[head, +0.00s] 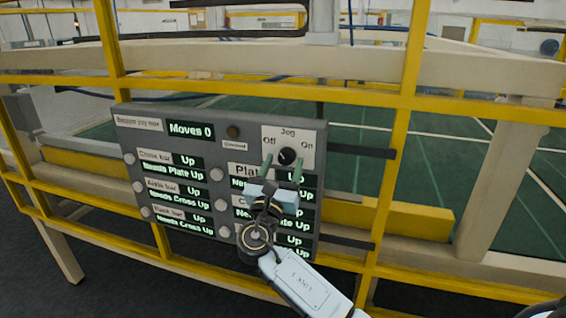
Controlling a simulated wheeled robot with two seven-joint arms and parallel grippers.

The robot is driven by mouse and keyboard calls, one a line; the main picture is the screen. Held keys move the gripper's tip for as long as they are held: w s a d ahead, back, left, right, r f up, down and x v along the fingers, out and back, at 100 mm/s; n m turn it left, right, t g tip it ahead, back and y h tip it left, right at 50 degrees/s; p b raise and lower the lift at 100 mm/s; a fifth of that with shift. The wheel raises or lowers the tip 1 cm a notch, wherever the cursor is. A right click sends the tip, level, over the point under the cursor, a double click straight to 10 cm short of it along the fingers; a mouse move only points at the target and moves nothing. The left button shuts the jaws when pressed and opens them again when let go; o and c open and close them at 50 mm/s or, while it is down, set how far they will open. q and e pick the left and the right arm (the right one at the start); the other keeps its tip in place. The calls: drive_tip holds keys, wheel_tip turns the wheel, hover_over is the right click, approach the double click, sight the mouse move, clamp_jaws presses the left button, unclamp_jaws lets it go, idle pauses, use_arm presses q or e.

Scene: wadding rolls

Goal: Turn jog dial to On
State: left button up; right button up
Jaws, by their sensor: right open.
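The jog dial (287,156) is a small black round knob on a white plate labelled Jog, with Off to its left and On to its right. The plate is at the upper right of a grey control panel (122,150). My right gripper (283,167) is open in front of the panel, its two green fingers on either side of the dial. I cannot tell whether they touch it. The dial's pointer is too small to read surely. My right gripper and wrist hide part of the panel's lower right labels. My left gripper is out of view.
The panel has several round pale buttons, a dark round knob (233,132) and a display reading Moves 0 (190,130). Yellow rails (400,130) frame the panel, with beige beams (500,70) behind. A green floor lies beyond.

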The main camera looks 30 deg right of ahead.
drive_tip(key=shift+w+d, duration=0.15)
drive_tip(key=shift+c, duration=0.3)
drive_tip(key=c, duration=0.9)
drive_tip(key=shift+f+m+g+h+b, duration=0.15)
drive_tip(key=shift+m+g+h+b, duration=0.25)
drive_tip(key=shift+m+b, duration=0.9)
drive_tip(key=m+g+b, duration=0.1)
drive_tip(key=m, duration=0.1)
drive_tip(key=m+g+b, duration=0.1)
drive_tip(key=m+b, duration=0.1)
drive_tip(key=m, duration=0.1)
drive_tip(key=m+g+h+b, duration=0.1)
drive_tip(key=m+b, duration=0.1)
drive_tip(key=shift+w+a+m+g, duration=0.2)
drive_tip(key=shift+a+m+g, duration=0.1)
drive_tip(key=shift+g, duration=0.1)
drive_tip(key=m+b, duration=0.1)
drive_tip(key=m+g, duration=0.1)
drive_tip(key=m, duration=0.1)
drive_tip(key=m+g+b, duration=0.1)
drive_tip(key=shift+r+m+b, duration=0.25)
drive_tip(key=shift+m+b, duration=0.05)
drive_tip(key=shift+w+r+m+g+b, duration=0.15)
drive_tip(key=shift+m+g+b, duration=0.55)
drive_tip(key=shift+m, duration=1.1)
drive_tip(key=shift+r+y, duration=0.1)
drive_tip(key=shift+y, duration=0.2)
